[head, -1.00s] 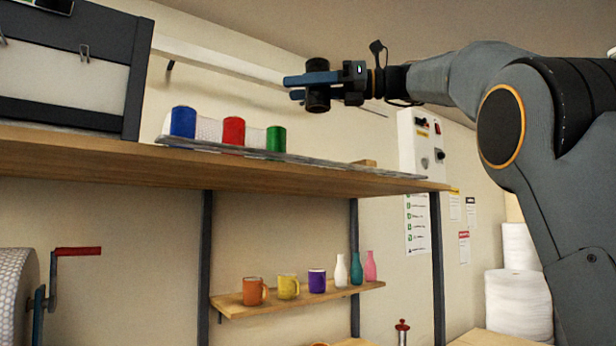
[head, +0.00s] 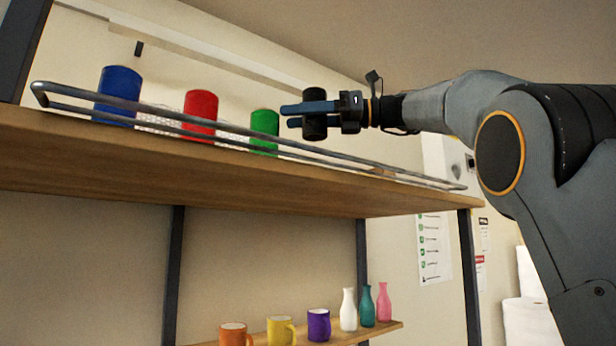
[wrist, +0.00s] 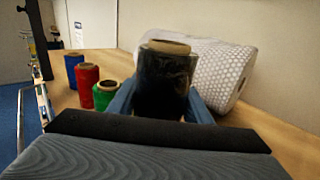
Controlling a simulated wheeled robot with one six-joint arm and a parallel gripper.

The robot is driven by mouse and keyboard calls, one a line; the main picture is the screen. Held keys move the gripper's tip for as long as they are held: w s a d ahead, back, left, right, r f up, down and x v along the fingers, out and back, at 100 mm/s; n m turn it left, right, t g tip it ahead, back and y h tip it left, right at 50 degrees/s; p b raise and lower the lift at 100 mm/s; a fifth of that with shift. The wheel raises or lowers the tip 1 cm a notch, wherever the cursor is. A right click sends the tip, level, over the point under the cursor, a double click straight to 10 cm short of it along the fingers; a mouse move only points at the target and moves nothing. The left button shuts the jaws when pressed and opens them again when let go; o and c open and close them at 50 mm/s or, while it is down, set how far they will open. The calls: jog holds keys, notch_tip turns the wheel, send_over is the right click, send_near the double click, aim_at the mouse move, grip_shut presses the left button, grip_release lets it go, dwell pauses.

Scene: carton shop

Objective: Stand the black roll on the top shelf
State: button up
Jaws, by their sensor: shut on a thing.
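The black roll (head: 314,114) is upright between the fingers of my gripper (head: 305,114), to the right of the green roll (head: 265,132). It also shows in the wrist view (wrist: 164,80), with a brown core at its top. My gripper is shut on it. The top shelf (head: 200,172) is a wooden board with a metal rail along its front edge. The blue roll (head: 118,95), red roll (head: 200,114) and green roll stand in a row on the shelf.
A bubble-wrap roll (wrist: 215,72) lies on the shelf behind the black roll. The metal rail (head: 240,143) runs along the front edge. Bare board (wrist: 285,130) shows at the right. Below, a small shelf holds mugs and bottles (head: 348,310).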

jog(key=shift+s+f, duration=0.2)
jog(key=shift+f, duration=4.4)
jog(key=shift+f, duration=0.1)
jog(key=o, duration=1.3)
jog(key=shift+o, duration=0.2)
jog(key=d, duration=0.4)
jog(key=s+d+b, duration=0.1)
jog(key=d, duration=0.2)
jog(key=s+d+b, duration=0.1)
jog(key=d, duration=0.3)
jog(key=shift+s+d, duration=0.1)
jog(key=shift+d, duration=0.25)
